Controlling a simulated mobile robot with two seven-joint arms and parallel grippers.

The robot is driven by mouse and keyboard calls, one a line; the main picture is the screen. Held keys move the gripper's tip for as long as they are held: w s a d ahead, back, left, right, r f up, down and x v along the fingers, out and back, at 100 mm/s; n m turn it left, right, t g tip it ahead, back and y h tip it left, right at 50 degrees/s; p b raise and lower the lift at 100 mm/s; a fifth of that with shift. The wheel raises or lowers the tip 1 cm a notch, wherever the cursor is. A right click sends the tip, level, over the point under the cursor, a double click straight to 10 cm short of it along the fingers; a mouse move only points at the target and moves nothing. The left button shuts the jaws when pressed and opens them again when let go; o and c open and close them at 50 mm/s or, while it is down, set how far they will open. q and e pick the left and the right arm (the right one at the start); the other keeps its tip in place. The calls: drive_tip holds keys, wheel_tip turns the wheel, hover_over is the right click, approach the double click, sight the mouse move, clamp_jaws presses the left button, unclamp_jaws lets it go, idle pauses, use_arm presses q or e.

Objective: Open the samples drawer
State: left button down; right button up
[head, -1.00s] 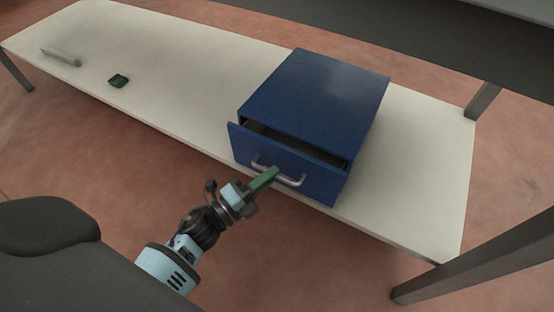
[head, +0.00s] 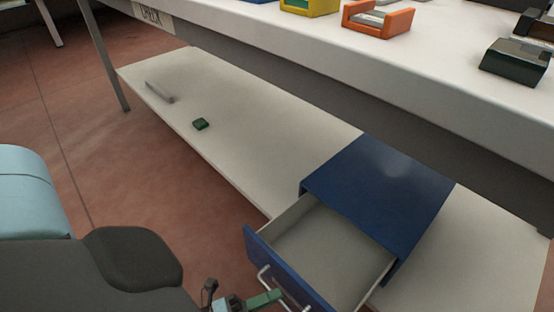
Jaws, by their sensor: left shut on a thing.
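The blue samples drawer cabinet (head: 385,190) sits on the low white shelf. Its drawer (head: 325,248) is pulled well out toward me, and its pale inside looks empty. The drawer's metal bar handle (head: 263,280) is on the blue front panel, near the bottom of the head view. My left gripper (head: 266,298) is at the handle with its green fingers shut on it. The bottom edge of the picture cuts off part of the gripper and the handle. My right gripper is not in view.
The low white shelf (head: 235,140) holds a small green object (head: 201,124) and a grey bar (head: 159,92). The upper table (head: 440,65) overhangs it, carrying an orange holder (head: 378,19), a yellow-green box (head: 310,6) and dark items at the right.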

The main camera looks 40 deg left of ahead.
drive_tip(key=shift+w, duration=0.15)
use_arm(q)
drive_tip(key=c, duration=1.5)
unclamp_jaws()
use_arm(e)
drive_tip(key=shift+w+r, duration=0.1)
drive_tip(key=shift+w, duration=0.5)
use_arm(q)
drive_tip(key=p+v, duration=0.1)
drive_tip(key=v, duration=0.6)
drive_tip(key=shift+s+a, duration=0.2)
drive_tip(key=shift+s, duration=0.15)
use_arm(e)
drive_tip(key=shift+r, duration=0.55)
